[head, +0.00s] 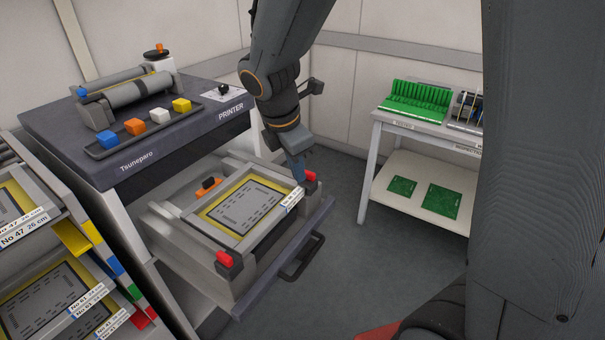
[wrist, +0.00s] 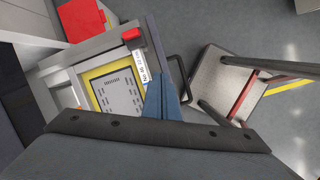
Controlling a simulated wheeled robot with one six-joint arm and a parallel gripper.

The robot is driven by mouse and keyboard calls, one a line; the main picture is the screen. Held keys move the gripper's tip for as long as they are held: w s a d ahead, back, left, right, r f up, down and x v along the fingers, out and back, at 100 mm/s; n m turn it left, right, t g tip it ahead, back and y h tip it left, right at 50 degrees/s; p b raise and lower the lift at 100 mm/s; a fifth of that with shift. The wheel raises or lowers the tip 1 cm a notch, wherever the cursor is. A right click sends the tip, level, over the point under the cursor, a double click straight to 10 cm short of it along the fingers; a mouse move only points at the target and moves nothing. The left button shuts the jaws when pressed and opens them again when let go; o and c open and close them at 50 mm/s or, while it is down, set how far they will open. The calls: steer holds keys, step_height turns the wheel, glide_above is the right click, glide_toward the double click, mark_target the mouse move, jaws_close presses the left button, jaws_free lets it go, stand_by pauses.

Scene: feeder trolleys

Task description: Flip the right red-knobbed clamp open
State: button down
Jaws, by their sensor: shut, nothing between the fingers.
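The right red-knobbed clamp (head: 310,176) sits at the far front corner of the pulled-out printer drawer (head: 200,262). Its red knob (wrist: 131,34) shows at the top of the wrist view, above a white label. The left red-knobbed clamp (head: 224,259) is at the near front corner; I do not see it in the wrist view. My gripper (head: 298,174) points down beside the right clamp and covers part of it in the head view. Its blue fingers (wrist: 163,95) are together and empty, apart from the knob in the wrist view. I cannot tell the clamp's exact lever angle.
A yellow-edged framed stencil (head: 245,205) lies in the drawer, with a dark handle (head: 302,257) in front. The printer top (head: 190,135) holds coloured blocks and a roller. A feeder rack (head: 75,255) stands at left, a table (head: 400,122) with green boards at right.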

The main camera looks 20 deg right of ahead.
mark_target(310, 172)
steer(key=w+n, duration=0.1)
steer(key=w+a+r+n, duration=0.1)
steer(key=n, duration=0.1)
steer(key=w+a+n, duration=0.1)
steer(key=n, duration=0.1)
steer(key=shift+w+r+t+h, duration=0.2)
steer(key=shift+t+h, duration=0.1)
steer(key=shift+t, duration=0.1)
steer(key=shift+f, duration=0.1)
steer(key=x, duration=0.9)
steer(key=shift+f, duration=0.25)
steer(key=shift+w+d+f+p, duration=0.1)
steer(key=shift+w+d+p, duration=0.7)
steer(key=shift+w+d, duration=0.6)
steer(key=shift+d, duration=0.2)
steer(key=shift+w+d+p, duration=0.95)
steer(key=shift+w+d, duration=0.2)
steer(key=shift+d, duration=0.15)
